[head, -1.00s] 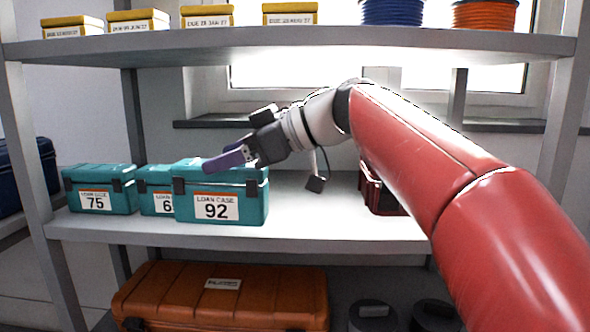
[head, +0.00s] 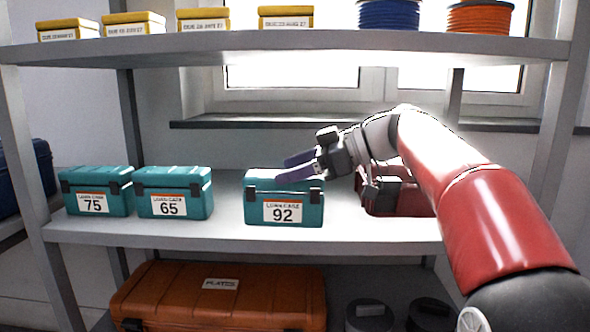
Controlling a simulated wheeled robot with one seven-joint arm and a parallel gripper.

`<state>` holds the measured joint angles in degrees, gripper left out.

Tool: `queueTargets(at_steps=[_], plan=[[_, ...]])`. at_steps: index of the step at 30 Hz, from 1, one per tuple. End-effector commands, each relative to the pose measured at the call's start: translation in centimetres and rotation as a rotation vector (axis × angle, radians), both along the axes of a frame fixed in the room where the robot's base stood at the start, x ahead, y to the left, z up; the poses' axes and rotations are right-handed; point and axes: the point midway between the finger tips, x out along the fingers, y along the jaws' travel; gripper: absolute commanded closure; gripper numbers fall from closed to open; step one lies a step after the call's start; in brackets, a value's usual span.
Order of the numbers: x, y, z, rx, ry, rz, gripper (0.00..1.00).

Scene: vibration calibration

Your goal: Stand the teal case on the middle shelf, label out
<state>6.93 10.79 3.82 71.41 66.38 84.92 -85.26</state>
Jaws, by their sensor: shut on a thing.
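The teal case with the label "LOAN CASE 92" (head: 255,209) is upright at the middle shelf (head: 345,233), its label facing out toward me. My gripper (head: 284,168) is shut on the top of this case, with its purple fingers coming in from the right. The case's underside is close to the shelf surface near the front edge; I cannot tell whether it touches. Two similar teal cases, 75 (head: 98,182) and 65 (head: 173,182), stand to its left with labels out. A gap separates case 92 from case 65.
A dark red case (head: 402,202) stands to the right, partly behind my arm. Yellow boxes (head: 204,20) and cable spools (head: 389,14) stand on the upper shelf (head: 300,40). An orange case (head: 220,295) lies below. Bare shelf shows between case 92 and the red case.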

Motion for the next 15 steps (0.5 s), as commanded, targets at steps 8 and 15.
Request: queueTargets(at_steps=[8, 15], plan=[[0.00, 0.02, 0.00, 0.000, 0.001, 0.000, 0.35], [0.00, 0.02, 0.02, 0.000, 0.001, 0.000, 0.19]])
